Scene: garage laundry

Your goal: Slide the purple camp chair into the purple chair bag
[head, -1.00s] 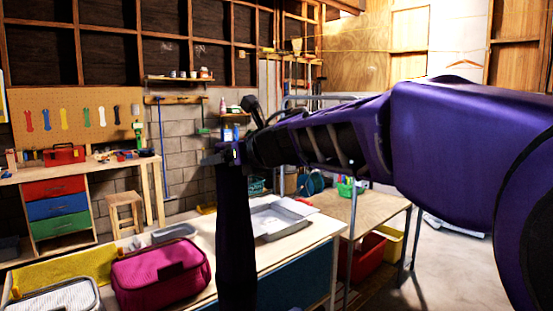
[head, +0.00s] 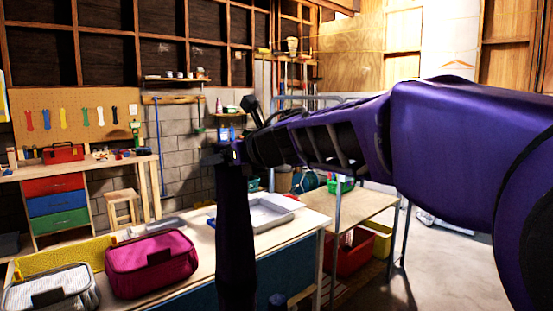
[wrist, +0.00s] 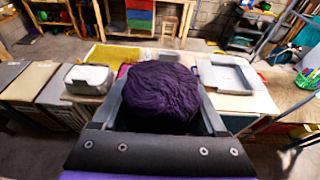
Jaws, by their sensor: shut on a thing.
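My gripper (wrist: 163,92) is shut on a dark purple rumpled bundle (wrist: 160,97), which looks like the folded purple camp chair seen end-on. In the head view this chair (head: 235,240) hangs upright as a long dark column below my wrist, and its lower end runs out of the picture. It stands in front of the pale worktable. A small dark purple rounded thing (head: 277,301) shows at the bottom edge, just right of the chair. I cannot tell whether it is the chair bag. No other likely bag is visible.
Floor (head: 450,265) is open at the right.

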